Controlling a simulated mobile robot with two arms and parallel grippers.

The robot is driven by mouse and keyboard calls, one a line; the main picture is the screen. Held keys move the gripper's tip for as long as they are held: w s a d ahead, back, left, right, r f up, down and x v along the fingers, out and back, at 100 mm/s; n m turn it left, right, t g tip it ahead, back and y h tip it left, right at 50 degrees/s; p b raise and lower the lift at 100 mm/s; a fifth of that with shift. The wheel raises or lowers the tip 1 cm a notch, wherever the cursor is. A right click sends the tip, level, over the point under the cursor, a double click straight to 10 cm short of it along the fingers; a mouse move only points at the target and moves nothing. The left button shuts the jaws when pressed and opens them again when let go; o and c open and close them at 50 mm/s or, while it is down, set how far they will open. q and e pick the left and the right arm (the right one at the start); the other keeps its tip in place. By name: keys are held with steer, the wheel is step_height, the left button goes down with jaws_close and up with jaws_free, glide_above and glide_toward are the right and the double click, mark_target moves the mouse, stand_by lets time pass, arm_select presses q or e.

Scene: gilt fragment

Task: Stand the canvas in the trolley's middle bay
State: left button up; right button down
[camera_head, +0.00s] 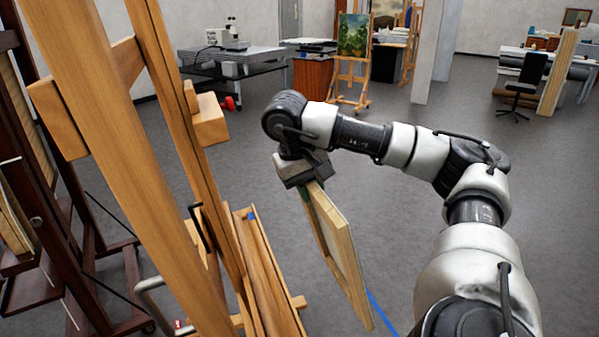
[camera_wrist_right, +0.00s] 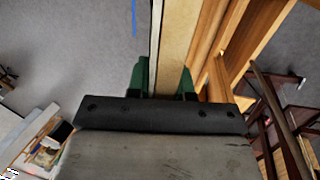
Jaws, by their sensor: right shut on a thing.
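My right gripper (camera_head: 307,190) is shut on the top edge of the canvas (camera_head: 338,250), which hangs below it in the air, upright but slanting in the head view. The canvas shows its pale wooden stretcher frame. In the right wrist view the green fingers of the right gripper (camera_wrist_right: 164,78) sit on either side of the canvas edge (camera_wrist_right: 174,45). The canvas is just right of a light wooden easel, with a narrow gap in the head view. I cannot pick out the trolley or its middle bay for certain. My left gripper is out of view.
The large light wooden easel (camera_head: 170,130) with a ledge (camera_head: 262,270) fills the left front. A dark wooden stand (camera_head: 105,290) is at the far left. A blue line (camera_head: 382,313) marks the grey floor. Open floor lies beyond the canvas, towards desks and another easel (camera_head: 352,70).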

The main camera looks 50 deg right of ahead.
steer(key=s+d, duration=0.5)
steer(key=d, duration=0.4)
steer(key=shift+s, duration=0.3)
stand_by(0.3)
stand_by(0.6)
